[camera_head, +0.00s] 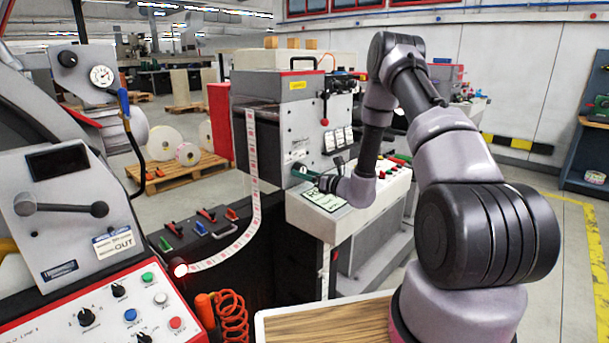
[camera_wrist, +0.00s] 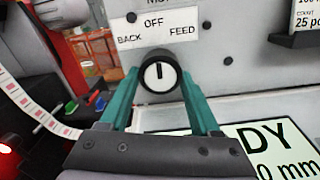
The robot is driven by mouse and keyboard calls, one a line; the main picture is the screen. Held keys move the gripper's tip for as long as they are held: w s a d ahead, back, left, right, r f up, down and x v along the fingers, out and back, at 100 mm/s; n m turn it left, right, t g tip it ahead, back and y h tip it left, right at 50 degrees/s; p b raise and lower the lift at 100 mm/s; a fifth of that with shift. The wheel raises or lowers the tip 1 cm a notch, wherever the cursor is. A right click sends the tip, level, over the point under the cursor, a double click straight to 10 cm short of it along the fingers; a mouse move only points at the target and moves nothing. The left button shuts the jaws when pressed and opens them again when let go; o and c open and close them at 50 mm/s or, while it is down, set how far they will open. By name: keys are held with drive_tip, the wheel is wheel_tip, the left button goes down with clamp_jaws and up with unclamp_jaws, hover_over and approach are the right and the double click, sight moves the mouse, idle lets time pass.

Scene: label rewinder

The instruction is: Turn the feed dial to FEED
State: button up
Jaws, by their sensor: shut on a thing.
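In the head view my gripper (camera_head: 311,174) is at the front of the grey machine (camera_head: 310,114), and the dial is hidden behind the fingers.
A pale display (camera_wrist: 270,145) with text ending "DY" and "0 mm" lies just below right of my gripper. A printed label strip (camera_head: 252,165) hangs to the left. A control panel (camera_head: 150,285) with knobs and buttons stands at front left. A wooden top (camera_head: 325,326) is in front.

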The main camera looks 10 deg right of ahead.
drive_tip(key=shift+m, duration=0.3)
drive_tip(key=m, duration=0.3)
drive_tip(key=shift+m, duration=1.9)
drive_tip(key=o, duration=1.4)
drive_tip(key=shift+s, duration=0.1)
drive_tip(key=v, duration=1)
drive_tip(key=shift+s+d, duration=0.15)
drive_tip(key=shift+s, duration=0.15)
drive_tip(key=shift+r, duration=0.1)
